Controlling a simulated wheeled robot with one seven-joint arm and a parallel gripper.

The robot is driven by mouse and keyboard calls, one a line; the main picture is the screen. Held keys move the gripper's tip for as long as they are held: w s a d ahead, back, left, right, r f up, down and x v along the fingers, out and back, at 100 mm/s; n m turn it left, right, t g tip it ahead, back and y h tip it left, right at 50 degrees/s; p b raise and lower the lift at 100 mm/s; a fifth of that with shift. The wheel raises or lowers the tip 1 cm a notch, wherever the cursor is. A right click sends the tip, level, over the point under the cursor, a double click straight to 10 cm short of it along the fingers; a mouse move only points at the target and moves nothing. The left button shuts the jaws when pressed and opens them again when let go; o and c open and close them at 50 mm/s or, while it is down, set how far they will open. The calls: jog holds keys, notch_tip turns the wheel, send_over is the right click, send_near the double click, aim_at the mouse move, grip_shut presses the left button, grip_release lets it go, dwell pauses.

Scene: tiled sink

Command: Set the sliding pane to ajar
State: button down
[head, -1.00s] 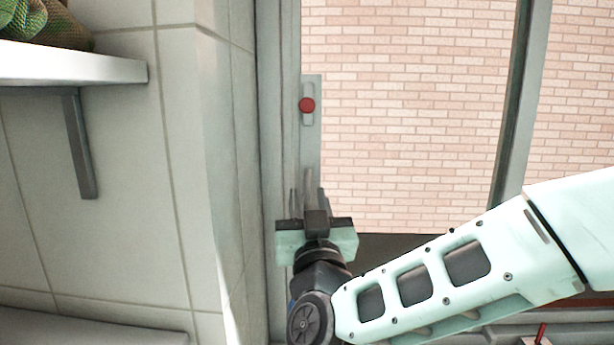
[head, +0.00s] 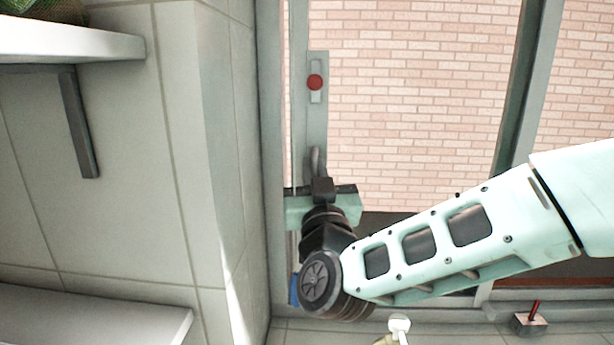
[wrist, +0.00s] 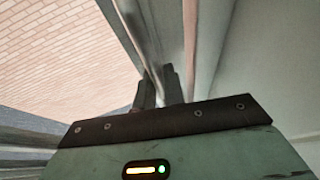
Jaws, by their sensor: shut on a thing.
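The sliding pane (head: 420,110) is a clear window with a grey frame, and a brick wall shows through it. Its left stile carries a grey plate with a red round button (head: 315,82). Below the button is a grey upright handle (head: 316,158). My gripper (head: 318,172) is shut on this handle, with the pale green arm coming in from the right. A narrow strip of brick shows between the stile and the left window frame (head: 271,130). In the wrist view my two dark fingers (wrist: 160,88) close around the handle's bar, whose lower part they hide.
A tiled wall (head: 130,200) with a white shelf (head: 70,42) and a bracket stands at the left. A white ledge (head: 90,320) is at the lower left.

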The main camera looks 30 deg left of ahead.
jog(key=w+d+b, duration=0.1)
jog(key=d, duration=0.1)
jog(key=w+d+b, duration=0.1)
jog(key=d, duration=0.1)
jog(key=w+d+b, duration=0.1)
jog(key=d, duration=0.1)
jog(key=shift+w+f+b, duration=0.1)
jog(key=shift+w+b, duration=0.1)
jog(key=shift+b, duration=0.2)
jog(key=shift+w+d, duration=0.2)
jog(key=shift+d, duration=0.25)
jog(key=c, duration=1.5)
grip_release()
jog(key=shift+s, duration=0.1)
